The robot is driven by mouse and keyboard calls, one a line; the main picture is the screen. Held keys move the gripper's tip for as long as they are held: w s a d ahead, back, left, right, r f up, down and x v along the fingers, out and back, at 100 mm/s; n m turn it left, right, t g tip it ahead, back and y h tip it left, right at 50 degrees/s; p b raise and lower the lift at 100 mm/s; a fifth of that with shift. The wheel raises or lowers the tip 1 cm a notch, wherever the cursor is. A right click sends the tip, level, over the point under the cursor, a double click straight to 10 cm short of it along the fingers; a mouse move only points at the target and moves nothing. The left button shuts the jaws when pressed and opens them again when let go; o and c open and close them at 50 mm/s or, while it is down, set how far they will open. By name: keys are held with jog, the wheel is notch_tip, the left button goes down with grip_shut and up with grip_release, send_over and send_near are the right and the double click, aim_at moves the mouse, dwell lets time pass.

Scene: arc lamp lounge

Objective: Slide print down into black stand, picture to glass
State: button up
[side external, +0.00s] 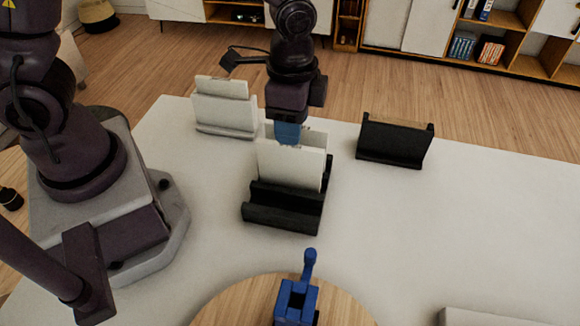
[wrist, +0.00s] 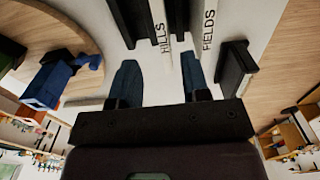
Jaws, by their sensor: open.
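The black stand (side external: 282,216) is on the white table, with a pale upright panel (side external: 290,166), likely the print, in or just above it. A second pale edge shows behind that panel; I cannot tell which is the print or where the glass is. My gripper (side external: 288,134) points down at the panel's top edge. In the wrist view my gripper (wrist: 159,60) is open, its blue fingers wide apart. Black bars of the stand (wrist: 130,20) show beyond the fingertips, beside white strips lettered HILLS and FIELDS. The picture face and the panel's lower edge are hidden.
Another black stand (side external: 395,141) is at the right, empty as far as I see. A white stand (side external: 226,126) with a pale panel is at the back left. A blue object (side external: 296,300) is on a round wooden board (side external: 235,302) in front. The right table is mostly clear.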

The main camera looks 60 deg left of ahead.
aim_at(292, 160)
notch_tip(292, 160, down, 9)
jog(key=shift+w+a+f, duration=0.1)
jog(key=shift+a, duration=0.05)
dwell(0.4)
grip_shut()
